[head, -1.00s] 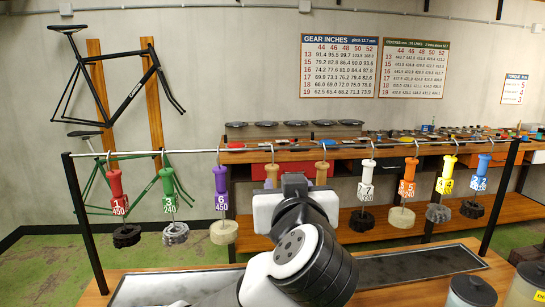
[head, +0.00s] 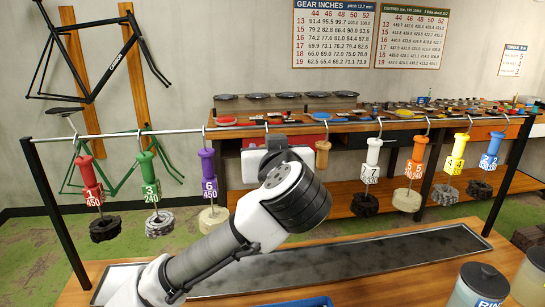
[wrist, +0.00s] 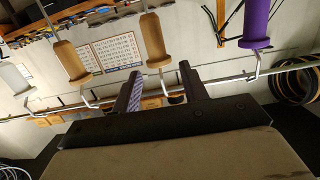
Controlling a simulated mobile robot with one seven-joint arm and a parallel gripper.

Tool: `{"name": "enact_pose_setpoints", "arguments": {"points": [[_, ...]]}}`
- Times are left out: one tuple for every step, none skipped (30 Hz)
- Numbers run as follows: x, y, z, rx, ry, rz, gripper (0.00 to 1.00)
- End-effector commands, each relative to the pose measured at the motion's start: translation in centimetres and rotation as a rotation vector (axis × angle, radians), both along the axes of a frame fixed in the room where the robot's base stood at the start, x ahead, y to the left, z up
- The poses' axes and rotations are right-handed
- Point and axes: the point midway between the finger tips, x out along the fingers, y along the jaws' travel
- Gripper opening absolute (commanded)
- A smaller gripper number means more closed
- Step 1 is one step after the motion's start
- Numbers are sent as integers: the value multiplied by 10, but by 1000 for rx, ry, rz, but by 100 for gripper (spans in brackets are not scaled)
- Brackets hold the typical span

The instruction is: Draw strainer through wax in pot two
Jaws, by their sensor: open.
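I cannot make out a strainer or a pot marked two in either view. My gripper (wrist: 160,88) is open and empty, near the hanging rail. Two tan handles hang there from hooks: one (wrist: 153,40) by my fingertips, another (wrist: 72,62) to its left. In the head view my arm hides my fingers and most of one tan handle; the other tan handle (head: 322,154) shows just right of my wrist.
The rail (head: 175,131) on black posts carries several numbered coloured handles with chain coils, such as the purple one (head: 209,172) and the white one (head: 373,152). A long metal trough (head: 400,252) lies below. A blue object (head: 300,302) shows at the bottom edge. A cluttered workbench (head: 340,127) stands behind.

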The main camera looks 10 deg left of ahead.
Motion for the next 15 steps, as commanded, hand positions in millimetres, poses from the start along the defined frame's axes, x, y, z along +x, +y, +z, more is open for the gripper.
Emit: {"name": "enact_pose_setpoints", "arguments": {"points": [[7,4,-1,0,1,3,44],[10,5,-2,1,1,3,44],[15,8,-2,1,0,4,44],[19,9,-2,1,0,4,44],[23,11,-3,1,1,3,44],[28,13,-3,0,0,3,44],[32,14,-4,0,0,3,44],[36,16,-5,1,1,3,44],[39,17,-9,0,0,2,44],[39,16,-19,-2,-1,-2,44],[38,15,-23,-3,-2,-2,44],[38,16,-26,-3,-1,-1,44],[38,16,-29,-3,-1,-1,44],[38,16,-31,-3,-1,-2,44],[38,15,-33,-3,-1,-2,44]]}}
